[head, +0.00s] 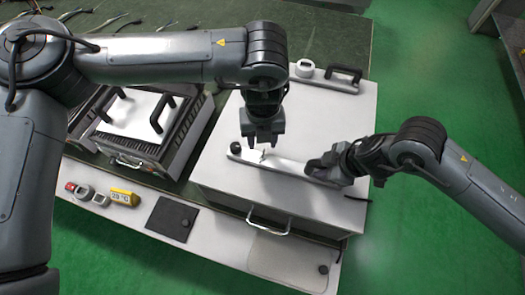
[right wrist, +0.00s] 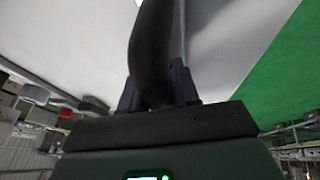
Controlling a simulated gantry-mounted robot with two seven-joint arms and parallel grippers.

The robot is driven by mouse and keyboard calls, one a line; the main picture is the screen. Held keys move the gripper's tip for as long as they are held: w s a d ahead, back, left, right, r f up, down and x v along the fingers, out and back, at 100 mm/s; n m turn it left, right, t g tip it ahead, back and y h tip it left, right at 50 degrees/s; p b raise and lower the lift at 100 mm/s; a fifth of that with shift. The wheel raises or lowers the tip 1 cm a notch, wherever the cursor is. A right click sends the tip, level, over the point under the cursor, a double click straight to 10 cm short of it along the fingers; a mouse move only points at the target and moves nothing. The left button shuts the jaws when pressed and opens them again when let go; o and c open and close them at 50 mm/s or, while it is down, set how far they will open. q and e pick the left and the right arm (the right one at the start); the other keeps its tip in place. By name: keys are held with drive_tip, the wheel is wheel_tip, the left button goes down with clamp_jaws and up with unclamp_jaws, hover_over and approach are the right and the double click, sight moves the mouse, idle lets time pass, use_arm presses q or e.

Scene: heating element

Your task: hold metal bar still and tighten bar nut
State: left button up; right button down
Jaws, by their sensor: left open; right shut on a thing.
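A metal bar (head: 285,165) lies along the front part of the top of a large white box. A small dark round piece (head: 235,148), which looks like the bar nut, sits at its left end. My left gripper (head: 263,143) points down, open, just above the bar and right of this piece. I cannot tell whether it touches the bar. My right gripper (head: 322,168) is at the bar's right end, shut on its dark handle. In the right wrist view the curved dark handle (right wrist: 153,45) runs up from between the fingers, which partly hide it.
The white box (head: 225,185) has a front handle (head: 268,222). A second bar with a black handle (head: 344,72) and a round nut (head: 305,66) lies at its back edge. An open-topped metal unit (head: 145,120) stands left. A yellow meter (head: 125,197) and a dark pad (head: 172,220) lie in front.

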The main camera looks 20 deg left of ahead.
sight(262, 157)
use_arm(q)
drive_tip(key=shift+f, duration=3.6)
clamp_jaws()
